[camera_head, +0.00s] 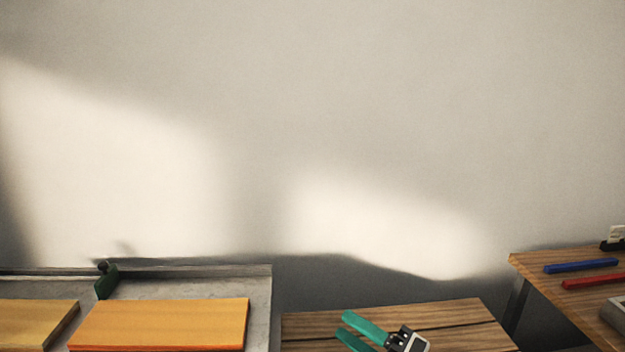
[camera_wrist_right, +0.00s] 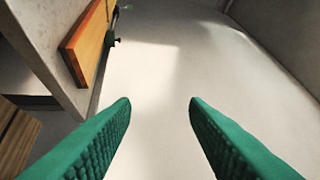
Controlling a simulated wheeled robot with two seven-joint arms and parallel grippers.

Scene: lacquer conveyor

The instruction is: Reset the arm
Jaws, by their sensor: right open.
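My right gripper (camera_head: 350,330) shows at the bottom centre of the head view, in front of a wooden table. Its two green fingers are apart, with nothing between them. In the right wrist view the ridged green fingers (camera_wrist_right: 160,102) stand wide apart, with only the pale wall beyond them. My left gripper is not in view.
A grey conveyor (camera_head: 259,300) at the left carries orange-yellow boards (camera_head: 160,324). A dark green device (camera_head: 106,281) sits on its far side. A wooden table (camera_head: 455,316) is at centre. The right table (camera_head: 545,262) holds a blue bar (camera_head: 581,266) and red bar (camera_head: 594,281).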

